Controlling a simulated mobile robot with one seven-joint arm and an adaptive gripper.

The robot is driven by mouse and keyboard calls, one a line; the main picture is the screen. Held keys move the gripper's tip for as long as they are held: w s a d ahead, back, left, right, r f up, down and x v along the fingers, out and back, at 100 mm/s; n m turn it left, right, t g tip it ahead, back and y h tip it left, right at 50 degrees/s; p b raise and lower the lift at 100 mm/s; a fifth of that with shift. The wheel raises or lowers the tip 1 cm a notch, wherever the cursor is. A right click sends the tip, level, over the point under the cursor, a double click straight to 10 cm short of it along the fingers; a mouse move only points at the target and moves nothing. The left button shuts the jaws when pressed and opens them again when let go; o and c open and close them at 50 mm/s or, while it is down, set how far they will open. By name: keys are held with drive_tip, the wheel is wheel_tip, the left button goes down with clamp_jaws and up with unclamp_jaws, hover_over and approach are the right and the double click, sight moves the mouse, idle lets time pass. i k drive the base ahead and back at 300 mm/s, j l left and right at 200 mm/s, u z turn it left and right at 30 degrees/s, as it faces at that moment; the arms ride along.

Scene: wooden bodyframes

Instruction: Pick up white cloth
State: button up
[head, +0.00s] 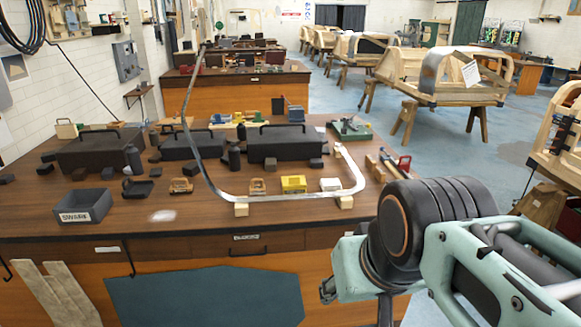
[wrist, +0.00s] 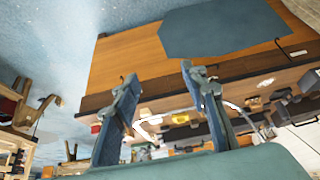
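A small white folded-looking item (head: 330,184) lies on the wooden workbench (head: 205,215), right of a yellow block, inside the bend of a metal strip. A flat pale patch (head: 162,215) lies near the bench's front edge, right of the dark bin. I cannot tell for certain which of these is the white cloth. The patch also shows small in the wrist view (wrist: 265,82). My gripper (wrist: 157,76) is open and empty, its two fingers apart. It hangs in front of the bench, to the right, away from both white things.
The bent metal strip (head: 285,197) rises high on its left side. Black cases (head: 283,143), a dark bin (head: 84,206) and small blocks crowd the bench. A blue-grey sheet (head: 205,297) hangs on the front. Wooden frames (head: 440,75) stand on the right; blue floor lies open between.

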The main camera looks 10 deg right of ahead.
sight(327, 184)
drive_tip(key=i+l, duration=0.35)
drive_tip(key=i, duration=0.15)
drive_tip(key=i+l, duration=0.35)
drive_tip(key=i, duration=0.15)
drive_tip(key=i+l, duration=0.35)
drive_tip(key=i, duration=0.15)
